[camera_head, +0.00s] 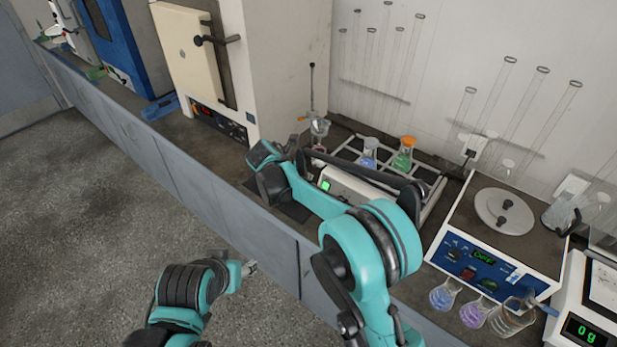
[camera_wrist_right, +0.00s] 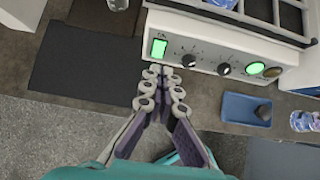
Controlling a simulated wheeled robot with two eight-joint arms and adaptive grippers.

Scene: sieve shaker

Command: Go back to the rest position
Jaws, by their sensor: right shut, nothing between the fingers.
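My right arm reaches over the bench in the head view, with its gripper (camera_head: 300,160) at the near left side of the white shaker. The shaker's front (camera_head: 335,186) is partly hidden by my right arm in the head view. My left gripper (camera_head: 250,268) is low, in front of the bench; its fingers are too small to read.
A blue flask (camera_head: 369,152) and a green flask (camera_head: 404,160) stand in the shaker's rack. A hot plate (camera_head: 470,272), several flasks and a balance (camera_head: 580,330) are to the right. An oven (camera_head: 195,62) stands left. The floor (camera_head: 90,220) before the bench is clear.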

